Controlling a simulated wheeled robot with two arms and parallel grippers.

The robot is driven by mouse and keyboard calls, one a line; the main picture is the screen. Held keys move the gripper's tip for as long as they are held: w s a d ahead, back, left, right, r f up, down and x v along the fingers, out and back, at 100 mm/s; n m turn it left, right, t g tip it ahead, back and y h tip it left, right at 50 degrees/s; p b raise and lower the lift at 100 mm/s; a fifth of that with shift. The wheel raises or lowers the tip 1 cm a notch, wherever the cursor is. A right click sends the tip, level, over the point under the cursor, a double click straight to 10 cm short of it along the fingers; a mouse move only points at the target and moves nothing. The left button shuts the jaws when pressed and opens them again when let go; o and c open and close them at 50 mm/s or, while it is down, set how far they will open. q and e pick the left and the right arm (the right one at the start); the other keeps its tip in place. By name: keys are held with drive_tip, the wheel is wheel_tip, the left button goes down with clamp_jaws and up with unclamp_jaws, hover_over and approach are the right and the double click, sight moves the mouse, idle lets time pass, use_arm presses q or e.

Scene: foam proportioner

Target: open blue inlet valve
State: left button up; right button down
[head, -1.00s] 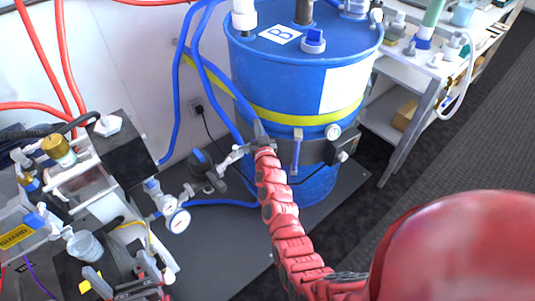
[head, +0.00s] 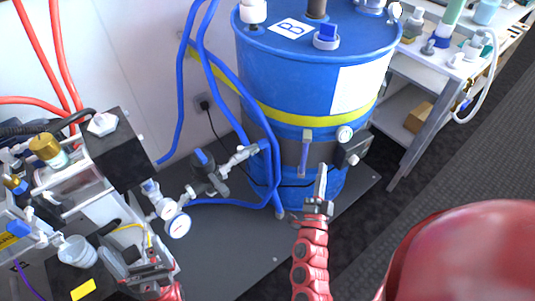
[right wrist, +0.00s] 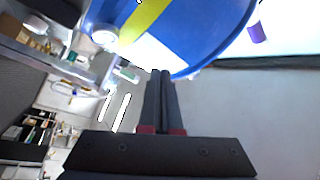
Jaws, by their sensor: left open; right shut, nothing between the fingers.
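A valve with a blue handle (head: 203,160) and a dark body sits on a short pipe run in front of the blue drum (head: 275,90). Its handle tilts up and back. I take it for the blue inlet valve, though no label on it can be read. My right gripper (head: 320,185) is shut and empty, to the right of the valve and in front of the drum's lower band. It shows in the right wrist view (right wrist: 160,98) with its fingers together below the drum. My left gripper (head: 140,262) is open and empty at lower left, below the valve and gauges.
Blue hoses (head: 183,85) hang beside the drum and run to the pipe. Pressure gauges (head: 179,226) stand left of the valve. A metal pump assembly (head: 75,170) fills the left. A white shelf (head: 455,70) stands at right. Dark floor between them is mostly clear.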

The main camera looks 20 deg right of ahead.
drive_tip(key=w+a+f+m+g+y+b, duration=0.1)
drive_tip(key=w+a+f+y+b, duration=0.1)
drive_tip(key=a+f+y, duration=0.3)
drive_tip(key=y, duration=0.5)
approach(267, 146)
drive_tip(key=w, duration=0.7)
drive_tip(key=shift+a+f+t+p, duration=0.3)
drive_tip(key=shift+a+p, duration=0.05)
drive_tip(key=shift+p, duration=0.05)
drive_tip(key=w+n+y+b, duration=0.1)
drive_tip(key=y+b, duration=0.1)
drive_tip(key=w+n+y+b, duration=0.1)
drive_tip(key=y+b, duration=0.2)
drive_tip(key=w+d+n+g+y+b, duration=0.1)
drive_tip(key=n+y+b, duration=0.1)
drive_tip(key=shift+w+d, duration=0.15)
drive_tip(key=shift+y, duration=0.4)
